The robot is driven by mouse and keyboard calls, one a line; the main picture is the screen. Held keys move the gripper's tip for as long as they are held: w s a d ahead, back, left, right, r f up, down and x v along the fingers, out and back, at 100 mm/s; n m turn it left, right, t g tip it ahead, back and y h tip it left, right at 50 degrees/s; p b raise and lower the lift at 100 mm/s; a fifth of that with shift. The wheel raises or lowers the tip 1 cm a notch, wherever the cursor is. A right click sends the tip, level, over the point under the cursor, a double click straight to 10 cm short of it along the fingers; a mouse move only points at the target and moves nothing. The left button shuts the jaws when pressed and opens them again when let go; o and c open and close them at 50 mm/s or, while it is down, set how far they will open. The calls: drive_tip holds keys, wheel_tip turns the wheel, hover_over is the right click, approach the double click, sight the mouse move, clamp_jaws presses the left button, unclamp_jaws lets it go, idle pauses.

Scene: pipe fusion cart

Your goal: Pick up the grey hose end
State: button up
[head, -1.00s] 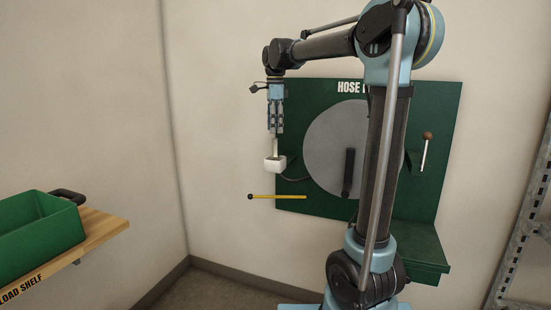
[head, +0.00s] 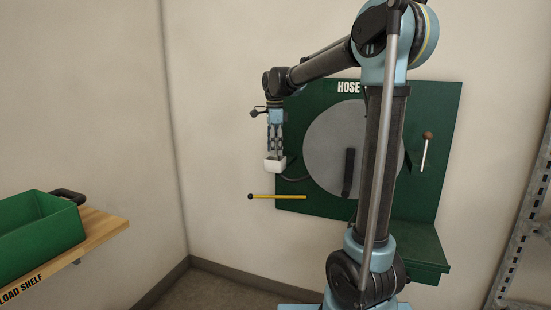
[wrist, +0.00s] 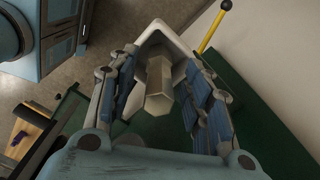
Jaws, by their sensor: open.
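The grey hose end (wrist: 158,80) shows in the wrist view as a pale, faceted upright piece between the two fingers of my gripper (wrist: 160,62). A gap shows on at least the left side of it, and the fingers are open around it. It stands in a white block-like holder (wrist: 145,42), partly hidden by the fingers. In the head view my gripper (head: 275,150) points down just above the white holder (head: 275,164). The hose end is hidden there by the fingers.
A yellow bar with a dark knob (head: 277,197) sticks out below the holder; it also shows in the wrist view (wrist: 214,27). Behind are the green hose board (head: 435,120) and grey disc (head: 325,150). A wooden shelf (head: 100,233) with a green bin (head: 40,235) is at left.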

clamp_jaws()
drive_tip(key=shift+r, duration=0.15)
